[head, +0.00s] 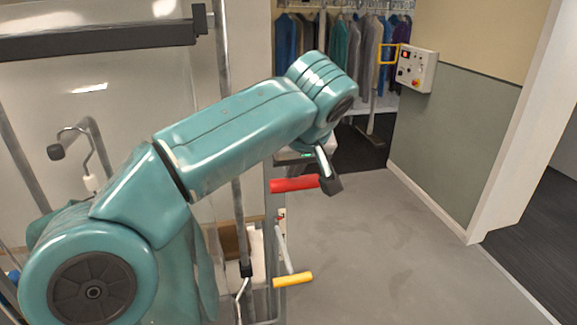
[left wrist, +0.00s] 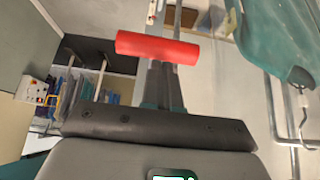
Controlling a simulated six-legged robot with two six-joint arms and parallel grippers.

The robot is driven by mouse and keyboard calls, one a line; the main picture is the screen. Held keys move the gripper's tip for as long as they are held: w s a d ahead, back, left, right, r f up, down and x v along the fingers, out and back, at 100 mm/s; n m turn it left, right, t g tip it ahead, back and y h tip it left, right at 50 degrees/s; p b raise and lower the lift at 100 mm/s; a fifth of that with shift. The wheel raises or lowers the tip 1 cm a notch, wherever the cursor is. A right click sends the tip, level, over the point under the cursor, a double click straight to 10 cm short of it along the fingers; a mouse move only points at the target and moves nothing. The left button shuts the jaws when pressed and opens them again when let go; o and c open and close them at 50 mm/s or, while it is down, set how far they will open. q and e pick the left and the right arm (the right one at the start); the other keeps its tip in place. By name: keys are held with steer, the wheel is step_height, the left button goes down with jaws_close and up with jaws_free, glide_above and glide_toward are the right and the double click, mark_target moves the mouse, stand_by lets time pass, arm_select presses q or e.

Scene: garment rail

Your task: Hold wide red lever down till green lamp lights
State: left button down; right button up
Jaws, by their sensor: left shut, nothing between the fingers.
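The wide red lever (head: 295,184) is a thick red bar standing out level from a grey metal frame. In the left wrist view the red bar (left wrist: 158,48) lies across the tips of my left gripper (left wrist: 163,75). In the head view my left gripper (head: 331,182) points down at the bar's right end. Its fingers are shut with nothing between them. I cannot tell whether they touch the bar. I cannot make out a lit green lamp on the frame. My right gripper is not in view.
A yellow-handled lever (head: 293,279) sits lower on the same frame. A grey control box (head: 417,70) with buttons is on the right wall. Garments (head: 340,45) hang on a rail behind. The grey floor (head: 400,250) on the right is clear.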

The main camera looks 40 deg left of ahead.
arm_select(q)
steer(key=shift+w+f, duration=0.25)
steer(key=shift+w, duration=0.3)
steer(key=shift+s, duration=0.2)
steer(key=shift+s+f+b, duration=0.15)
steer(key=shift+s+b, duration=0.05)
steer(key=shift+b, duration=0.15)
step_height(320, 180, down, 14)
steer(key=t+y+b, duration=0.2)
steer(key=y+b, duration=0.1)
steer(key=b, duration=1.6)
steer(key=shift+w+a+r+t+b, duration=0.2)
steer(key=shift+w+t+b, duration=0.1)
steer(key=shift+f, duration=0.2)
steer(key=shift+r, duration=0.15)
